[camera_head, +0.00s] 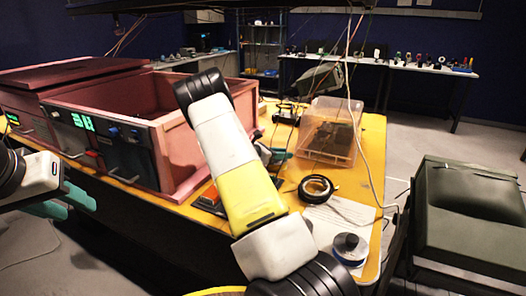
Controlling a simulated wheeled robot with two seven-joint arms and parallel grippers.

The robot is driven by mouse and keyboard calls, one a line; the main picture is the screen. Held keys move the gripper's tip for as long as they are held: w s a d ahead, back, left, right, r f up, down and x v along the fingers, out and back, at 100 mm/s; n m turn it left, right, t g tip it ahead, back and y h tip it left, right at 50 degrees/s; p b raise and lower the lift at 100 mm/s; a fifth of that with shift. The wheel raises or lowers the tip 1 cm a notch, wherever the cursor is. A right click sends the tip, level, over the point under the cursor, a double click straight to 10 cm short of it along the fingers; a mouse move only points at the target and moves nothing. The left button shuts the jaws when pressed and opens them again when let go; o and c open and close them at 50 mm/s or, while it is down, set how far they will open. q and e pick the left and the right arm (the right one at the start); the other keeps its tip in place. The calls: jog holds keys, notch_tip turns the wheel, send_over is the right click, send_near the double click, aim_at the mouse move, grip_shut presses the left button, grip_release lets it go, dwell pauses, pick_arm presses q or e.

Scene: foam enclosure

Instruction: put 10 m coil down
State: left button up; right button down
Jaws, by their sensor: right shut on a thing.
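A black ring-shaped coil (316,188), which looks like the 10 m coil, shows on or just above the yellow tabletop (372,150), right of my right forearm. I cannot tell whether it touches the top. My right arm crosses the middle of the view and hides much of my right gripper. Teal finger parts of the right gripper (278,156) show beside the arm, behind and left of the coil. The grip itself is hidden. My left gripper (62,202) is at the left edge, its teal fingers apart and empty, in front of the pink foam enclosure.
The open pink foam enclosure (183,160) fills the table's left side. A clear plastic bin (329,131) stands behind the coil. White paper (335,222) and a dark spool (349,248) lie near the front right. A dark green case (465,215) stands at the right.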

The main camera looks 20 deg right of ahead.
jog(key=c, duration=1.1)
grip_release()
jog(key=shift+a+r, duration=0.15)
jog(key=shift+a, duration=0.15)
jog(key=v, duration=1.1)
jog(key=s+r+m+y, duration=0.1)
jog(key=s, duration=0.1)
jog(key=s+r+m+g+y, duration=0.1)
jog(key=s+m, duration=0.1)
jog(key=s, duration=0.1)
jog(key=s+r+m+y, duration=0.1)
jog(key=s+m+y, duration=0.1)
jog(key=shift+s+a+g, duration=0.2)
jog(key=shift+a+g, duration=0.2)
jog(key=s+a+r+m+t+y, duration=0.3)
jog(key=s+a+r+m+y, duration=0.3)
jog(key=s+a, duration=0.3)
jog(key=s+a+r+m+t+y, duration=0.3)
jog(key=s+a+r+m+y, duration=0.3)
jog(key=s, duration=1)
jog(key=a+r+m, duration=0.1)
jog(key=a+r, duration=0.1)
jog(key=a, duration=0.1)
jog(key=shift+s+a+m+y, duration=0.2)
jog(key=shift+a+m+y, duration=0.1)
jog(key=shift+a+m, duration=0.1)
